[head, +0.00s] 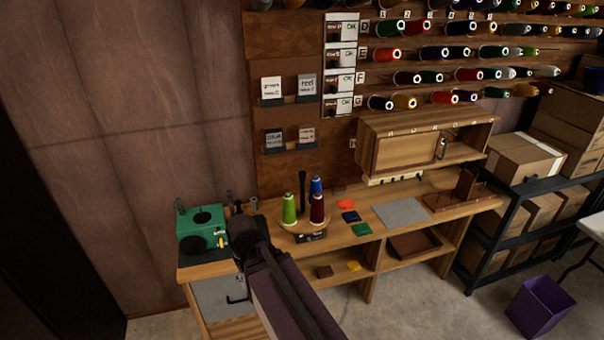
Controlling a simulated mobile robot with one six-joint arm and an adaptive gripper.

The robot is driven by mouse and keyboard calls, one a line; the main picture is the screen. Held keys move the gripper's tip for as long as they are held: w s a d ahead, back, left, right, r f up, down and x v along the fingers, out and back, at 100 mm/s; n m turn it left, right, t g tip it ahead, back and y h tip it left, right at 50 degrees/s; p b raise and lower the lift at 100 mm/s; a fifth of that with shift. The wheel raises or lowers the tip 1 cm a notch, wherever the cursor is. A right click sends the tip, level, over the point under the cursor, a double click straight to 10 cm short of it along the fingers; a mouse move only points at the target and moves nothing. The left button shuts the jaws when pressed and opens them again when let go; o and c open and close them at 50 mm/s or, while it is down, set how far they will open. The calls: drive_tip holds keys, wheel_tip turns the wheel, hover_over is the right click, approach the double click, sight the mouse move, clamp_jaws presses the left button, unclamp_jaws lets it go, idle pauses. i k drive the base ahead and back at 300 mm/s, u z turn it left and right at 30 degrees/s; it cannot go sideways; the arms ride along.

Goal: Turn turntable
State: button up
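The turntable (303,227) is a round, light wooden disc on the workbench, low in the middle of the head view. It carries a lime-green thread cone (289,209), a blue thread cone (316,186) and a dark red thread cone (317,208), all upright. A dark post (303,187) rises behind the green cone. A small black piece (312,237) shows at the disc's front edge. My dark arm reaches up from the bottom edge to just left of the turntable. I cannot make out my gripper's fingers, so whether they touch the disc is not shown.
A green machine (202,232) stands left on the workbench. Coloured squares (350,216) and a grey mat (401,212) lie right of the turntable. A wooden cabinet (404,153) stands behind, below wall thread cones. A purple bin (539,306) is on the floor at right.

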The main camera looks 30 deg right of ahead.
sight(303, 225)
drive_tip(key=z, duration=0.05)
drive_tip(key=i, duration=0.95)
drive_tip(key=u, duration=0.05)
